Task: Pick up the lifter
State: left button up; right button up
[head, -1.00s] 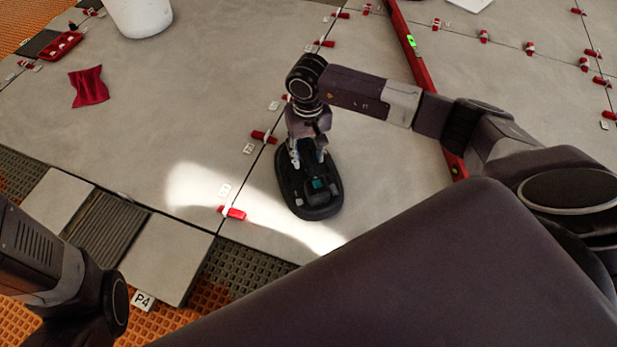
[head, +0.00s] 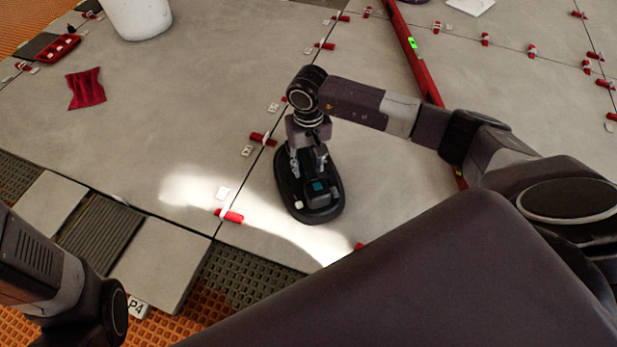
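The lifter (head: 325,208) is a black oval pad with a raised body and a small teal patch. It lies on a large grey tile near the middle of the head view. My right gripper (head: 308,168) points down over its far half, with its two fingers spread apart. The fingers overlap the lifter in the picture, and whether they touch its handle is hard to see. My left arm shows at the lower left, but its gripper is out of view.
Red levelling clips, such as one left of the lifter (head: 231,216), line the tile joints. A red spirit level (head: 411,42) lies behind my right arm. A red cloth (head: 86,88), a white bucket (head: 138,15) and a red tray (head: 58,48) are at the upper left.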

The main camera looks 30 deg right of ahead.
grip_shut()
jog(key=shift+w, duration=0.1)
jog(key=shift+r, duration=0.2)
dwell(0.4)
